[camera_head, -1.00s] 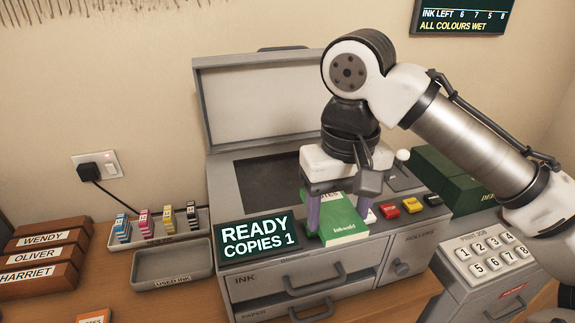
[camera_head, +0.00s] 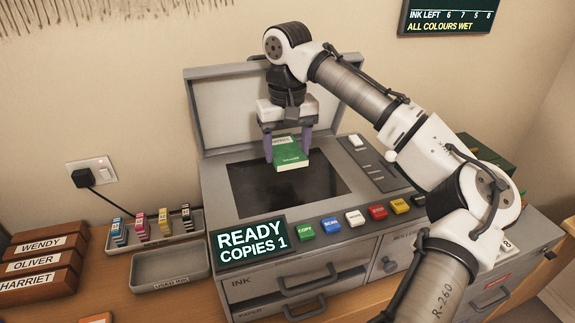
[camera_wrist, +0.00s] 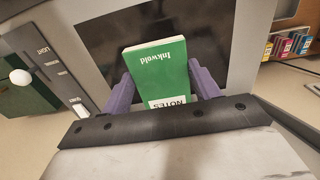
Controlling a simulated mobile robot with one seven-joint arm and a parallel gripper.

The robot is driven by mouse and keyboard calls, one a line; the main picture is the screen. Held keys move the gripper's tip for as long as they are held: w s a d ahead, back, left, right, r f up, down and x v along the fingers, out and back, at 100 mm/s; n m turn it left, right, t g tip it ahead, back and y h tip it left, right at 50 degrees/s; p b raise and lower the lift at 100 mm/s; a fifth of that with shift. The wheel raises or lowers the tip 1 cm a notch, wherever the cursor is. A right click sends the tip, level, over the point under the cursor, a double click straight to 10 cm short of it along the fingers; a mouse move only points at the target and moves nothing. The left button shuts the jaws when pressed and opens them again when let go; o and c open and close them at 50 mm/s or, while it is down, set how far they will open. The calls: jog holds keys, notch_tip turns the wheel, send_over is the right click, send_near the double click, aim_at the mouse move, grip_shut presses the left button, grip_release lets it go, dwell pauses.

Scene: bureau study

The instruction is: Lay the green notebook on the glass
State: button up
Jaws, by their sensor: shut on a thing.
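The green notebook (camera_head: 290,156) is held in my gripper (camera_head: 287,143), between its two purple fingers. The notebook appears above the rear part of the glass. I cannot tell how large the gap is.
The copier lid (camera_head: 225,110) stands open behind the glass. Coloured buttons (camera_head: 331,225) and a "READY COPIES 1" display (camera_head: 249,240) line the front. Ink cartridges (camera_head: 141,230), a used-ink tray (camera_head: 168,266) and wooden name blocks (camera_head: 42,262) stand at the left.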

send_over(288, 184)
notch_tip(288, 184, down, 5)
jog(key=shift+s+f+p, duration=0.1)
jog(key=shift+p, duration=0.35)
jog(key=shift+w+f, duration=0.2)
jog(key=shift+f, duration=0.45)
jog(key=shift+f, duration=0.15)
jog(key=o, duration=1)
jog(key=shift+r+b, duration=0.3)
jog(key=shift+r, duration=3.6)
